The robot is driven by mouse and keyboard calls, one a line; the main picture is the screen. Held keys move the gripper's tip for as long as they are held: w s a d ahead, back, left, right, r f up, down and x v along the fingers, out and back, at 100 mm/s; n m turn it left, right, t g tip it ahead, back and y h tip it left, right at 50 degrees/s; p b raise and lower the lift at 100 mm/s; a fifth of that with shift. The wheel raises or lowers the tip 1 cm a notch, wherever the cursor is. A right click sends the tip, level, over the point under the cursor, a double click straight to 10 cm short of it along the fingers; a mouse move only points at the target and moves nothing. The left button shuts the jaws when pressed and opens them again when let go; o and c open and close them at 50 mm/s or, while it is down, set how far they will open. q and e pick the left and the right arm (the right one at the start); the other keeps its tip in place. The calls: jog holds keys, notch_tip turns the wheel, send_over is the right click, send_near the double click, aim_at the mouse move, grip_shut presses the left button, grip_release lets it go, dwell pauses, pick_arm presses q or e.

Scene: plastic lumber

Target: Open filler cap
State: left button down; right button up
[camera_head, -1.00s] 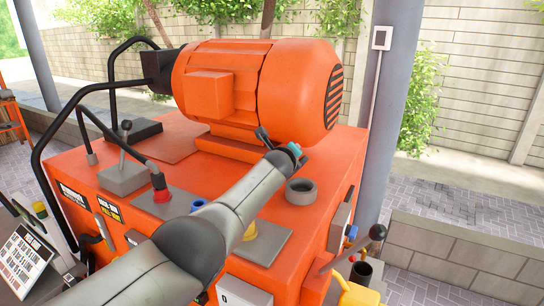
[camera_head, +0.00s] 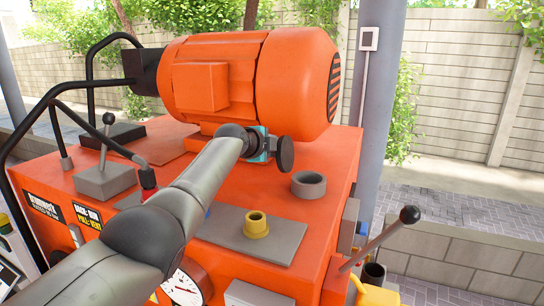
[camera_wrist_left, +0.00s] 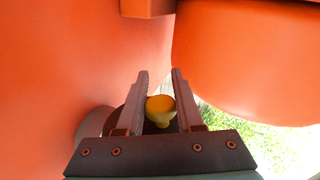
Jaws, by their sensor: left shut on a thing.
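My left gripper (camera_head: 272,148) is raised above the orange machine top, in front of the large orange motor. It is shut on the filler cap, which shows as a dark round disc (camera_head: 286,153) at the gripper's end in the head view. In the left wrist view a yellow knob (camera_wrist_left: 160,108) sits between the two fingers (camera_wrist_left: 160,100), with a dark shape around it. A grey open ring (camera_head: 309,185), likely the filler neck, stands uncovered on the machine top, below and right of the gripper and apart from it. My right gripper is not in view.
The orange motor (camera_head: 240,82) stands close behind the gripper. A yellow open fitting (camera_head: 256,224) sits on a grey plate (camera_head: 285,242) at the front. A black-knobbed lever (camera_head: 410,215) rises at the right, and another (camera_head: 109,120) at the left. Black rails curve along the left.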

pick_arm(q)
jog(key=shift+w+a+f+n+h+b, duration=0.1)
jog(key=shift+a+f+n+h+b, duration=0.2)
jog(key=shift+b, duration=0.4)
jog(key=shift+d, duration=0.1)
jog(key=c, duration=0.5)
grip_release()
jog(key=shift+c, duration=0.2)
jog(key=shift+s+a+r, duration=0.3)
jog(key=shift+s+a, duration=0.15)
jog(key=shift+s+a+r+p, duration=0.15)
jog(key=shift+s+p, duration=0.2)
jog(key=shift+s, duration=0.25)
jog(key=v, duration=1.2)
jog(key=shift+s+r+b, duration=0.25)
jog(key=shift+s+b, duration=0.05)
jog(key=shift+a, duration=0.1)
